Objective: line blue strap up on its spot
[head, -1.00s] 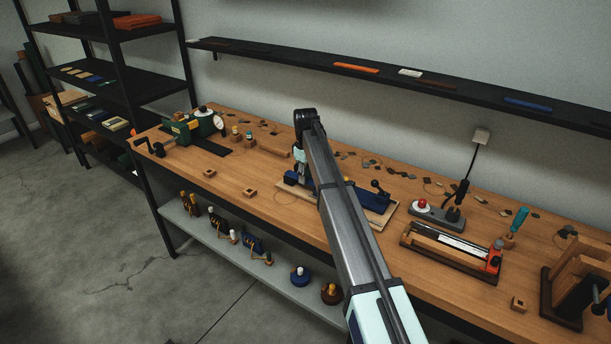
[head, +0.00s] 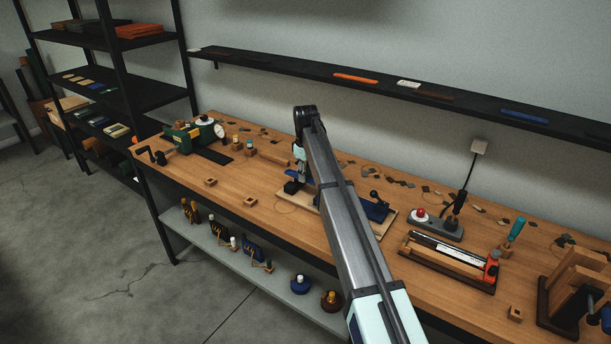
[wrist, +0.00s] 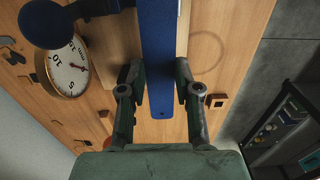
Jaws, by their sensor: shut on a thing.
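The blue strap (wrist: 158,50) is a long flat strip with a small hole near its end. In the wrist view it runs from the top edge down between my fingers. My gripper (wrist: 160,88) is shut on it, with one finger along each long side. In the head view my gripper (head: 299,172) is over the middle of the bench, partly hidden by my arm, and a bit of blue shows beside it. A wooden board (head: 386,223) with a blue device on it lies there. The strap's far end is out of the wrist view, and its spot cannot be made out.
A blue round knob (wrist: 46,22) and a white dial (wrist: 68,70) are left of the strap. A green machine (head: 186,138) stands at the bench's left end. A button box (head: 436,223) and a wooden fixture (head: 450,260) are right. Small wooden blocks (head: 250,201) lie in front.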

